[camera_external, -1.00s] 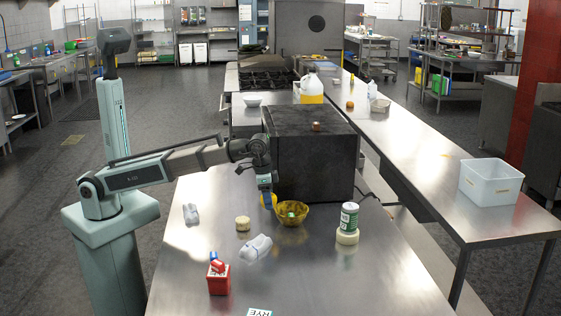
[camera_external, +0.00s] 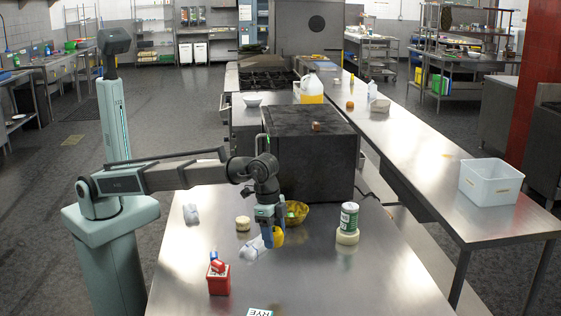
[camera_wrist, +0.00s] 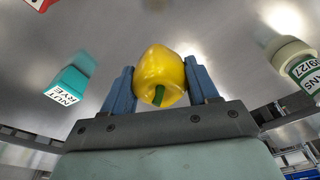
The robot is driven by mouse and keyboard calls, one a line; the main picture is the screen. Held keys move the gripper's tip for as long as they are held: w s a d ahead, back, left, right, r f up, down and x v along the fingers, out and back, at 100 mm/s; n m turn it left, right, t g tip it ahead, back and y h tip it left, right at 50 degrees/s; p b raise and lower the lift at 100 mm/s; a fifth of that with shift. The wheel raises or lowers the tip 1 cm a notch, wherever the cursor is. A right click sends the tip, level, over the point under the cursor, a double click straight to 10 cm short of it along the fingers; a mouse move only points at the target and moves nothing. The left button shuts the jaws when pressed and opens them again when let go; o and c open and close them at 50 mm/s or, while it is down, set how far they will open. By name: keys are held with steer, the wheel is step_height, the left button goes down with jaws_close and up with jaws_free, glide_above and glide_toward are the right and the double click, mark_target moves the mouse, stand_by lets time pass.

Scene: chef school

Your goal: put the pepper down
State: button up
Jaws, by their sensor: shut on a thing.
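The yellow pepper (camera_wrist: 158,73) with a green stem is between the two blue fingers of my gripper (camera_wrist: 163,85) in the wrist view, and the fingers are shut on it. In the external view my gripper (camera_external: 272,238) points down over the steel table, with the pepper (camera_external: 278,236) partly hidden by the fingers. The pepper is just in front of the yellow bowl (camera_external: 295,214), low over or near the table top; I cannot tell if it touches. A green item (camera_external: 291,213) shows in the bowl.
A grey-white crumpled item (camera_external: 252,250) lies beside my gripper. A red box (camera_external: 218,279), a cream round item (camera_external: 243,223) and a green can (camera_external: 349,216) on a pale round item stand around. A dark box (camera_external: 312,155) is behind. The table's front right is clear.

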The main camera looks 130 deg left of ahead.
steer(key=m, duration=0.2)
glide_above(293, 273)
steer(key=f, duration=0.2)
steer(key=shift+s+f, duration=0.15)
steer(key=shift+f, duration=2.3)
steer(key=shift+s+f, duration=0.15)
steer(key=shift+f, duration=2.25)
steer(key=shift+f, duration=0.1)
steer(key=o, duration=1.1)
steer(key=r, duration=0.4)
steer(key=s+r, duration=0.1)
steer(key=r, duration=0.3)
steer(key=s+r, duration=0.1)
steer(key=r, duration=0.3)
